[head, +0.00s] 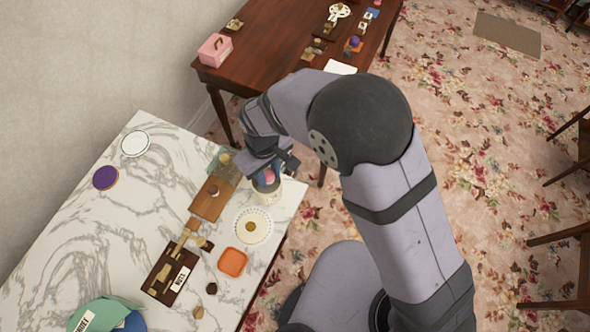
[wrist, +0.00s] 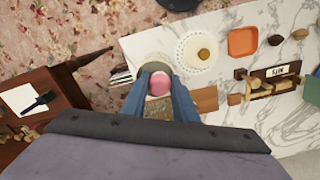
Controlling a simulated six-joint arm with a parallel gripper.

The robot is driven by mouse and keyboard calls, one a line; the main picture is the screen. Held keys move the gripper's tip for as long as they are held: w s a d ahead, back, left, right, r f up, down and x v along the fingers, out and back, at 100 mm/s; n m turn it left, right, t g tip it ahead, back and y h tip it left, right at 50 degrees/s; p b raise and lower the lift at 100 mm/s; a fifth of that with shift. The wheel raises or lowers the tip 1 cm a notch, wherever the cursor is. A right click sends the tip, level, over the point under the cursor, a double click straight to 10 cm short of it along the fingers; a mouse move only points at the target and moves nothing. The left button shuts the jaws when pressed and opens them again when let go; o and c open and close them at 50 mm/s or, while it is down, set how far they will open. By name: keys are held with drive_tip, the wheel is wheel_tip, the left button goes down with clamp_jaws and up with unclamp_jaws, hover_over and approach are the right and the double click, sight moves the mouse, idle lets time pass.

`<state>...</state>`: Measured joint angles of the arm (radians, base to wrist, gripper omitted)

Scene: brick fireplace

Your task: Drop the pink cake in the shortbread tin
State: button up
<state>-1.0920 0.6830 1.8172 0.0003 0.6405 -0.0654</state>
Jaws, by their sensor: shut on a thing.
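My gripper (wrist: 159,80) has its blue fingers shut on the pink cake (wrist: 158,86). In the head view my gripper (head: 268,178) is at the far right end of the marble table, with the pink cake (head: 270,175) showing between the fingers. A round, cream-coloured tin (head: 268,195) stands directly below, partly hidden by the gripper. In the wrist view the tin's grey, open mouth (wrist: 153,67) shows behind the cake. The cake appears over or at the mouth; its exact height above the tin cannot be told. No label on the tin is readable.
A white scalloped plate (head: 242,234) with a brown cake, an orange dish (head: 232,262) and a wooden board (head: 205,206) stand close by. A dark wooden tray (head: 160,277) lies nearer. A brown table (head: 270,55) stands behind.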

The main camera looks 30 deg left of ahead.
drive_tip(key=shift+w+a+r+m, duration=0.25)
drive_tip(key=shift+a+m, duration=0.15)
drive_tip(key=shift+m, duration=0.3)
drive_tip(key=shift+w+a+r+m, duration=0.25)
drive_tip(key=shift+w+a+m, duration=0.1)
drive_tip(key=shift+m, duration=0.35)
drive_tip(key=shift+w+a+r+m, duration=0.25)
drive_tip(key=shift+a+m, duration=0.15)
drive_tip(key=shift+m, duration=0.3)
drive_tip(key=shift+f, duration=0.1)
drive_tip(key=shift+f+b, duration=1.95)
drive_tip(key=shift+f, duration=1)
drive_tip(key=o, duration=1.1)
